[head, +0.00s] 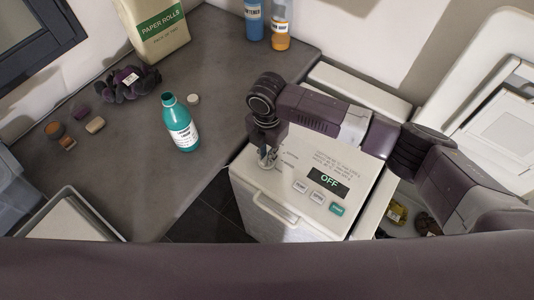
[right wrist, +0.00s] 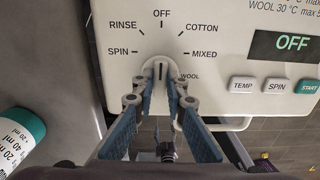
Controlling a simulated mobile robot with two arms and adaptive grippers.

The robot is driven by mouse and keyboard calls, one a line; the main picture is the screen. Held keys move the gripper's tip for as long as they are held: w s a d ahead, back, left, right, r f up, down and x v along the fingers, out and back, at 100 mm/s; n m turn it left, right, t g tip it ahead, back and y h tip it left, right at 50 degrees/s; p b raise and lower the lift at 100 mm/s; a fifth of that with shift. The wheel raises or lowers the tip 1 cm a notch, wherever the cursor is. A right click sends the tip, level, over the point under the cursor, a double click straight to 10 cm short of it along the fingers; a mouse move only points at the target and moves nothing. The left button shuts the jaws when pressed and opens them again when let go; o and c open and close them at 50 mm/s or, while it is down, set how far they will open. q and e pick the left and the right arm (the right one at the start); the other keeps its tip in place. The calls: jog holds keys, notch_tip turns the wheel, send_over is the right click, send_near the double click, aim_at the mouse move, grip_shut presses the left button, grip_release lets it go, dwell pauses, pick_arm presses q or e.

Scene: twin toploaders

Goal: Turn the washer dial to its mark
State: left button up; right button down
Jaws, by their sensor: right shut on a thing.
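The washer's white control panel (head: 330,165) has a dark display (head: 328,181) reading OFF. The round white dial (right wrist: 160,68) sits at the panel's edge, with labels SPIN, RINSE, OFF, COTTON, MIXED and WOOL around it. A dark line on the dial points up towards OFF. My right gripper (head: 267,160) is over the dial in the head view and hides most of it. In the right wrist view, its blue-padded fingers (right wrist: 160,95) are shut on the dial, one on each side. My left gripper is not in view.
TEMP, SPIN and START buttons (right wrist: 275,86) lie right of the dial. A front handle (head: 275,208) juts out below it. A teal bottle (head: 180,125) with its cap off stands on the grey counter (head: 215,60). An open white lid (head: 500,115) stands at right.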

dwell(0.5)
jog(key=c, duration=1.9)
grip_release()
jog(key=shift+c, duration=0.2)
jog(key=shift+r, duration=0.1)
notch_tip(320, 180, up, 12)
